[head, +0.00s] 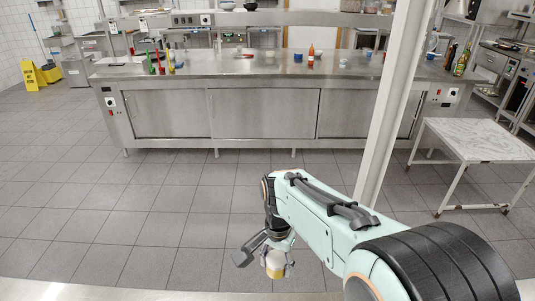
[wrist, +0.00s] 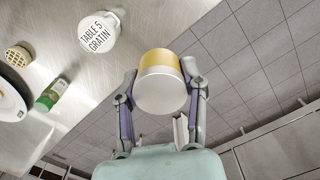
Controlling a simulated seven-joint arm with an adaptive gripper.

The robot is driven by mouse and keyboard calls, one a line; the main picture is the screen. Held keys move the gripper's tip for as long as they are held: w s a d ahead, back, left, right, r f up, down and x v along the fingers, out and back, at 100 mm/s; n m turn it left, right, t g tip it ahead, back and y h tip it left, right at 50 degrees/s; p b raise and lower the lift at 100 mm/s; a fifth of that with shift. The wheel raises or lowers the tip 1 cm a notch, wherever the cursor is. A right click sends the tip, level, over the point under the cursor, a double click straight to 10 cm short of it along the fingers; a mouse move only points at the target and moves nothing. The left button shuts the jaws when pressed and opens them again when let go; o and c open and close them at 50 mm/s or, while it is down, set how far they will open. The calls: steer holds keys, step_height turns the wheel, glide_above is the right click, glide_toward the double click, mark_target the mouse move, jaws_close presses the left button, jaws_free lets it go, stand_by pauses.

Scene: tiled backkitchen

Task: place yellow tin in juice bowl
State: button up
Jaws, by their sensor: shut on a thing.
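My gripper (head: 276,260) hangs low in the head view, in front of the floor tiles and just above the near steel edge. It is shut on the yellow tin (head: 275,271), which has a yellow band and a pale part. In the wrist view my gripper (wrist: 159,70) has one finger on each side of the yellow tin (wrist: 162,92), whose pale round end faces the camera. A round white container (wrist: 99,32) lettered "TABLE 5 GRATIN" stands on the steel worktop, apart from the tin. I cannot make out which thing is the juice bowl.
In the head view a long steel counter (head: 265,113), a post (head: 392,95) and a white table (head: 470,139) stand beyond.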

steer(key=d+r+n, duration=0.5)
steer(key=d+r, duration=0.3)
steer(key=shift+s+d+r, duration=0.15)
steer(key=shift+s+r, duration=0.15)
steer(key=shift+s, duration=0.05)
steer(key=shift+w+f+m, duration=0.25)
steer(key=shift+w+m, duration=0.3)
steer(key=shift+w, duration=0.05)
steer(key=shift+w+f+m, duration=0.2)
steer(key=shift+w+m, duration=0.35)
steer(key=shift+w, duration=0.05)
steer(key=s+d+f+m, duration=0.2)
steer(key=d+f+m, duration=0.2)
steer(key=f, duration=0.1)
steer(key=s+d+f+m, duration=0.3)
steer(key=d+f+m, duration=0.1)
steer(key=d+f, duration=0.1)
steer(key=s+d+f+m, duration=0.3)
steer(key=d+f+m, duration=0.1)
steer(key=f, duration=0.1)
steer(key=shift+s+d+f+m, duration=0.25)
steer(key=shift+d+f+m, duration=0.05)
steer(key=s+d+f+m, duration=0.2)
steer(key=s, duration=0.3)
steer(key=s+d+f+m, duration=0.2)
steer(key=s, duration=0.4)
steer(key=shift+d+f+m, duration=0.3)
steer(key=shift+d+f, duration=0.05)
step_height(320, 180, down, 8)
steer(key=shift+d+r, duration=0.15)
